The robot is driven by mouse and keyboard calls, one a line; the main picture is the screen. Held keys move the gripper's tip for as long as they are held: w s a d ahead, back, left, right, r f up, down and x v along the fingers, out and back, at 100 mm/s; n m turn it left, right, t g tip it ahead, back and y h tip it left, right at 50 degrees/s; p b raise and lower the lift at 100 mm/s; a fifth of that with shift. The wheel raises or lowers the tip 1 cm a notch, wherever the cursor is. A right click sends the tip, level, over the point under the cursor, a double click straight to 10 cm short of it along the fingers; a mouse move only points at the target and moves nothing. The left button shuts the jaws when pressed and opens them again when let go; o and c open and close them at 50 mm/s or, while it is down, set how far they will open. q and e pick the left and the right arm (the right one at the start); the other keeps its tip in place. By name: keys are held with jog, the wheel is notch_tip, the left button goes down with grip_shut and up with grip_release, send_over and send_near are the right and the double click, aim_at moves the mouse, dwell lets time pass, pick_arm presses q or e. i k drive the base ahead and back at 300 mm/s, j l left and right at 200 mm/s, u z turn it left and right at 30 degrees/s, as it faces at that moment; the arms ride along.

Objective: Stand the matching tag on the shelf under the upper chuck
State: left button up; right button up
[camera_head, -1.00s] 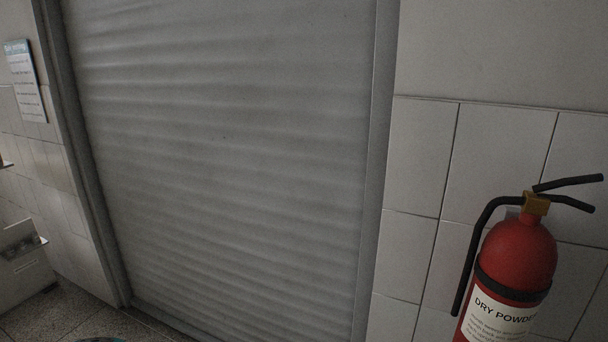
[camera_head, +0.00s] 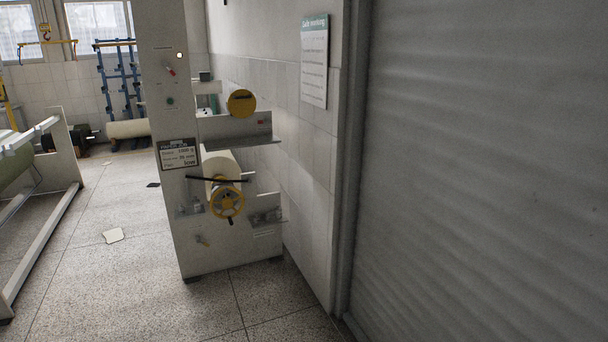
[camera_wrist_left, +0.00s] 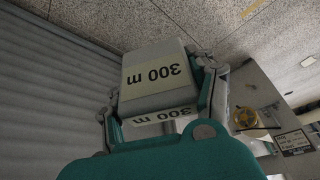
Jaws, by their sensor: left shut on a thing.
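In the left wrist view my left gripper (camera_wrist_left: 160,88) is shut on a grey tag (camera_wrist_left: 148,97) with pale yellow labels reading "300 m", upside down in the picture. In the head view the upper chuck (camera_head: 241,103) is a yellow disc on the white machine (camera_head: 165,95). A dark shelf (camera_head: 238,142) juts out beneath it, and I see no tag on it. The lower chuck (camera_head: 227,203) is a yellow wheel at the end of a pale roll (camera_head: 221,168). Neither gripper shows in the head view.
A dark notice (camera_head: 178,154) with small print hangs on the machine. A grey roller shutter (camera_head: 480,170) fills the right side, near me. A white-framed roll stand (camera_head: 45,225) is at the left. The speckled floor (camera_head: 120,285) between is mostly clear, with a pale scrap (camera_head: 113,235) on it.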

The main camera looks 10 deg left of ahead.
aim_at(248, 141)
jog(key=i+j+u, duration=0.1)
jog(key=i+u, duration=0.35)
jog(key=i, duration=1.45)
